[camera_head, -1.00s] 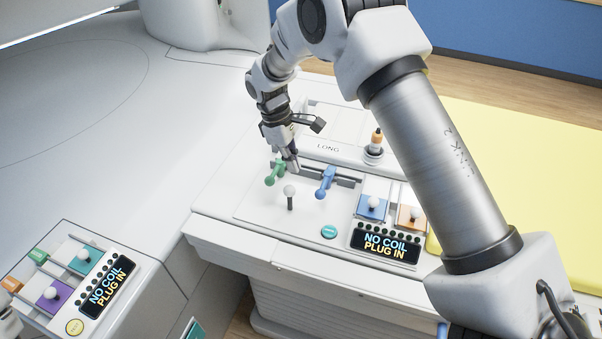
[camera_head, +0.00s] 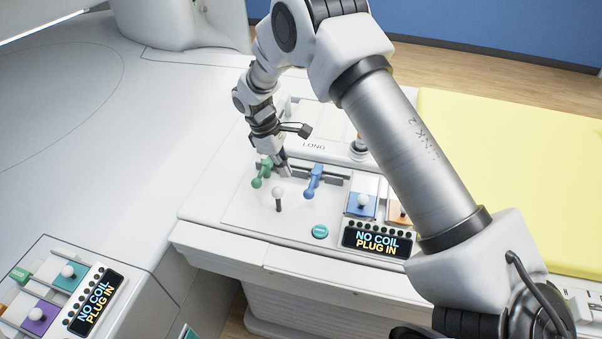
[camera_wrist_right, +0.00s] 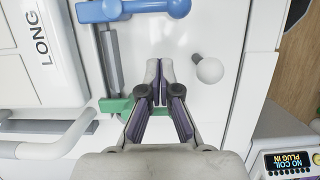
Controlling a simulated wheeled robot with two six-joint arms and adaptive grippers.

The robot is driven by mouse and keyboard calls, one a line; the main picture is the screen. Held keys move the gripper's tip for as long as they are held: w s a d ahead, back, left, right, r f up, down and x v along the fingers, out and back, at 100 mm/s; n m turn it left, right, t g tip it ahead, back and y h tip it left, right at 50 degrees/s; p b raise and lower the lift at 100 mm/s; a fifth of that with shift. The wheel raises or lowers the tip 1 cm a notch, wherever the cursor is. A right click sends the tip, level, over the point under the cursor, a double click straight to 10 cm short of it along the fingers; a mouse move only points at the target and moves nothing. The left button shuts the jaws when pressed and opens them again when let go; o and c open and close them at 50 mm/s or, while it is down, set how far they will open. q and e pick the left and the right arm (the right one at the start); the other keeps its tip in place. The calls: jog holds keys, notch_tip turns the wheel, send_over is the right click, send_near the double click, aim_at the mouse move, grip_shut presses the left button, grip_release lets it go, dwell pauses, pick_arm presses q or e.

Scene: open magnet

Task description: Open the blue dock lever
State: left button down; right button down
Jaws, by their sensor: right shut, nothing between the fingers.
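The blue dock lever (camera_head: 313,181) stands on the white panel, right of the green lever (camera_head: 262,172). In the right wrist view the blue lever (camera_wrist_right: 135,9) lies across the top edge, its round knob towards the right. My right gripper (camera_head: 285,173) is low over the panel between the green and blue levers, apart from the blue one. In the right wrist view its fingertips (camera_wrist_right: 159,70) are together and hold nothing. The green lever (camera_wrist_right: 117,106) is partly hidden behind the gripper there. My left gripper is not in view.
A white-knobbed stick (camera_head: 278,194) stands in front of the gripper. A teal button (camera_head: 320,232), a blue plug block (camera_head: 362,204) and a "NO COIL PLUG IN" display (camera_head: 377,240) are to the right. A second control panel (camera_head: 60,290) is at lower left.

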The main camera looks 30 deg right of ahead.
aim_at(314, 182)
jog(key=shift+x, duration=0.95)
jog(key=shift+s+d+f+p, duration=0.2)
jog(key=shift+s+d+p, duration=0.75)
jog(key=shift+s, duration=0.1)
jog(key=shift+s+d+f, duration=0.15)
jog(key=shift+s+d, duration=0.2)
jog(key=shift+s, duration=0.15)
jog(key=shift+w, duration=0.15)
